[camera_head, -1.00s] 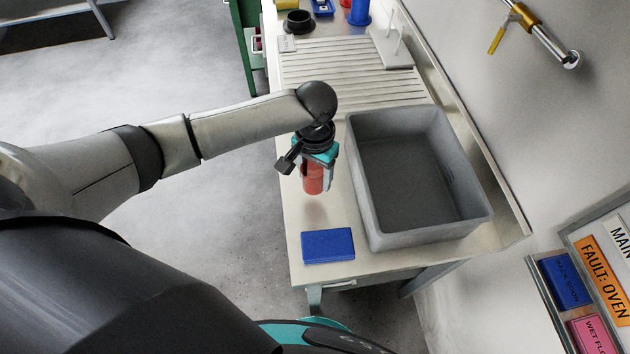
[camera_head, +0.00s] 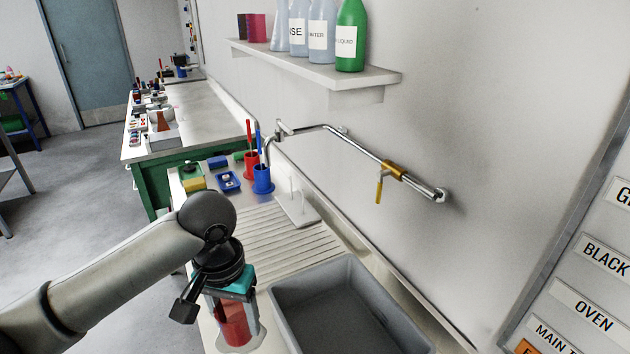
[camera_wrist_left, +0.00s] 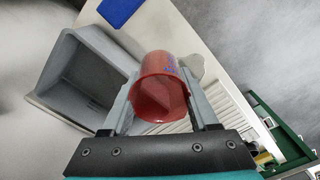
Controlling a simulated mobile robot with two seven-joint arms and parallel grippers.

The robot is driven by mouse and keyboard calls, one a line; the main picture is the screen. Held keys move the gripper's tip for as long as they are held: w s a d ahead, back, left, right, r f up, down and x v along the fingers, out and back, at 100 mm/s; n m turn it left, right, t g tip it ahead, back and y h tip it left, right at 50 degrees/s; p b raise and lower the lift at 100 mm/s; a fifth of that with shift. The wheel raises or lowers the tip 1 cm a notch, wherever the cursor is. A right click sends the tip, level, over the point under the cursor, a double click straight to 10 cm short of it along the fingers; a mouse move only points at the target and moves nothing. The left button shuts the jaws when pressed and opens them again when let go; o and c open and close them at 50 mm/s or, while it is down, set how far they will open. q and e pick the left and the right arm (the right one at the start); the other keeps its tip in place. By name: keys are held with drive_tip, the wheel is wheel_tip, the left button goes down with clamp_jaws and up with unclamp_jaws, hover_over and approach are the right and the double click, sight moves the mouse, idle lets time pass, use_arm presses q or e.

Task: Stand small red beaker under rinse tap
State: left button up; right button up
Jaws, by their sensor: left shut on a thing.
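The small red beaker (camera_head: 236,328) is held upright in my left gripper (camera_head: 233,312), left of the grey sink basin (camera_head: 278,312). I cannot tell whether its base touches the counter. In the left wrist view the beaker (camera_wrist_left: 163,90) sits between the two fingers of the left gripper (camera_wrist_left: 160,105), its open mouth toward the camera. The rinse tap (camera_head: 362,154) is a metal pipe on the wall beyond the sink, with a brass valve and yellow lever (camera_head: 379,189). Its bent far end is near the cups. My right gripper is not in view.
A ribbed draining board (camera_head: 290,240) lies behind the sink, with a white peg rack (camera_head: 297,212) on it. Red (camera_head: 251,165) and blue (camera_head: 263,180) cups stand farther back. A shelf with bottles (camera_head: 318,68) hangs above. A blue block (camera_wrist_left: 118,10) lies on the counter.

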sight(224, 336)
use_arm(q)
drive_tip(key=shift+s+a+r+n+b, duration=0.15)
drive_tip(key=shift+s+n+b, duration=0.1)
drive_tip(key=shift+s+b, duration=0.55)
drive_tip(key=shift+s+a+r+n+b, duration=0.15)
drive_tip(key=shift+s+b, duration=0.25)
drive_tip(key=shift+b, duration=0.75)
drive_tip(key=shift+s+a+r+n+b, duration=0.15)
drive_tip(key=shift+s+n+b, duration=0.15)
drive_tip(key=shift+s+b, duration=0.5)
drive_tip(key=shift+s+a+r+b, duration=0.1)
drive_tip(key=shift+s+r+b, duration=0.2)
drive_tip(key=shift+b, duration=0.2)
